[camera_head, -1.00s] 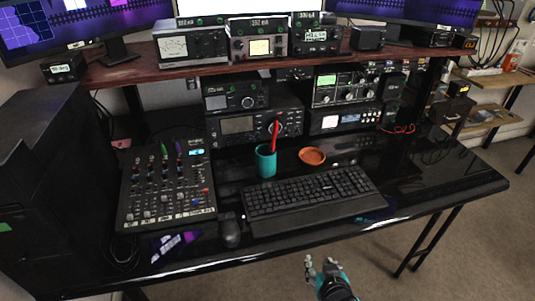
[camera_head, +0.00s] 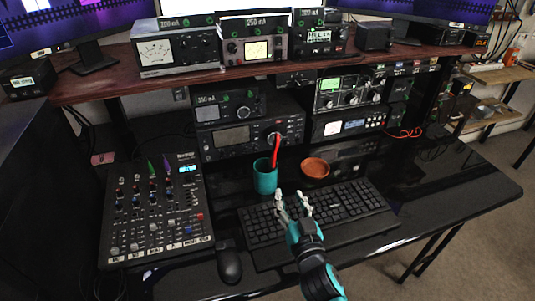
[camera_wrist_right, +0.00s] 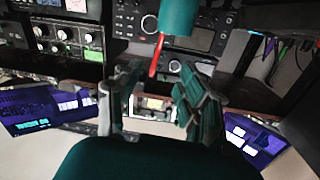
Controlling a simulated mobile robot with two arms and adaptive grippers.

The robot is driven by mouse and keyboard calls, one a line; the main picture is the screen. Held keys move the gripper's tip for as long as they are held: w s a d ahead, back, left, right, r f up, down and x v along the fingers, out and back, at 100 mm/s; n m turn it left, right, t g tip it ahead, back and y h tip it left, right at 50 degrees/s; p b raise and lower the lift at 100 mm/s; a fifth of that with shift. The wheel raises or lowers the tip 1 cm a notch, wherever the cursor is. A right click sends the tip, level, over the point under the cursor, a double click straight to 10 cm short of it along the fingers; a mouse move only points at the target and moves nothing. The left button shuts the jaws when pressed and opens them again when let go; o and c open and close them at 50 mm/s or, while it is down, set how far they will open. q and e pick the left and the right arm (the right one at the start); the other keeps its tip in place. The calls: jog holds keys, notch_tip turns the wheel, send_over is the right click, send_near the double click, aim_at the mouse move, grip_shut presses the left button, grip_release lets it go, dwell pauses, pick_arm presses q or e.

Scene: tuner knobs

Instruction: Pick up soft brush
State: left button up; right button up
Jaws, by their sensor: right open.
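A red stick-like tool (camera_head: 275,152), probably the soft brush, stands tilted in a teal cup (camera_head: 265,179) on the black desk. Its lower end is hidden inside the cup. In the right wrist view, which looks upside down, the red tool (camera_wrist_right: 156,55) and teal cup (camera_wrist_right: 178,16) show at the top centre. My right gripper (camera_head: 292,200) is open and empty over the keyboard, in front and to the right of the cup, apart from it. In the wrist view its fingers (camera_wrist_right: 160,85) are spread. My left gripper is not in view.
An orange-brown dish (camera_head: 315,169) sits right of the cup. The keyboard (camera_head: 348,205) lies below my right gripper. A mixer (camera_head: 155,215) and mouse (camera_head: 229,264) are at the left. Radios (camera_head: 236,136) stand close behind the cup under a shelf (camera_head: 110,84).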

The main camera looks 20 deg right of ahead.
jog(key=w, duration=0.2)
jog(key=p, duration=0.1)
send_near(275, 157)
jog(key=w, duration=0.4)
jog(key=shift+w+f, duration=0.2)
jog(key=shift+w, duration=0.55)
jog(key=shift+w+d, duration=0.1)
jog(key=shift+w, duration=0.35)
jog(key=w, duration=0.3)
jog(key=shift+w+d+p, duration=0.2)
jog(key=shift+w+p, duration=0.15)
jog(key=shift+w, duration=0.55)
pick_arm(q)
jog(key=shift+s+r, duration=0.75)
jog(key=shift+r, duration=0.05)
